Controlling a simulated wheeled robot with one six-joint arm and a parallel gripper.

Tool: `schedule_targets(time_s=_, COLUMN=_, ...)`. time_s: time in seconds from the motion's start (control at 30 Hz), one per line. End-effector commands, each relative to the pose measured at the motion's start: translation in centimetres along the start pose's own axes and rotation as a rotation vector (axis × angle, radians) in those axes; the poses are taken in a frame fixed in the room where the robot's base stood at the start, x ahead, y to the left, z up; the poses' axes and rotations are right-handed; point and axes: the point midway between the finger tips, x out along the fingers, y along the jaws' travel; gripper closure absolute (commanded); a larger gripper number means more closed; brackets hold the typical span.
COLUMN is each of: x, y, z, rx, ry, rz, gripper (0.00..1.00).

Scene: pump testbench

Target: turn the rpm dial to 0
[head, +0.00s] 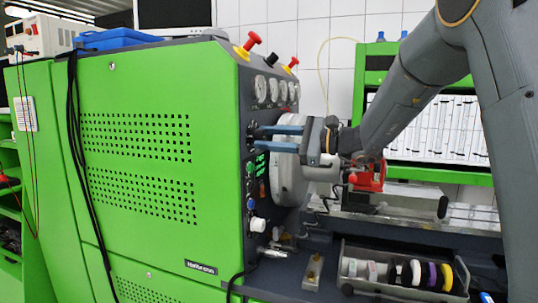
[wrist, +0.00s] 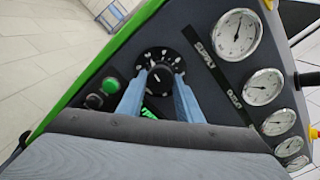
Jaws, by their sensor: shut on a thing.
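The rpm dial (wrist: 160,76) is a black round knob with white marks around it on the dark panel, in the upper middle of the wrist view. My gripper (wrist: 158,88) has its two blue fingers on either side of the knob, shut on it. In the head view my gripper (head: 256,138) reaches from the right to the panel's front, and its fingertips hide most of the dial. A green lit display (wrist: 149,113) shows partly between the fingers; its digits cannot be read here.
Several round gauges (wrist: 237,34) line the panel beside the dial. Green and black buttons (wrist: 94,101) sit to its left. Red and black levers (head: 247,45) stand on top of the green cabinet (head: 150,150). A large grey disc (head: 287,182) is close behind my fingers.

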Motion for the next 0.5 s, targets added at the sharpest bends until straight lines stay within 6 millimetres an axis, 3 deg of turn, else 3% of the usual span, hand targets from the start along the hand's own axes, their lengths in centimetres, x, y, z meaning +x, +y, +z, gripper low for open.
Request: schedule_targets(time_s=0.5, x=0.05, y=0.21, z=-0.41, rx=-0.417, ry=-0.002, rz=0.001, gripper=0.9)
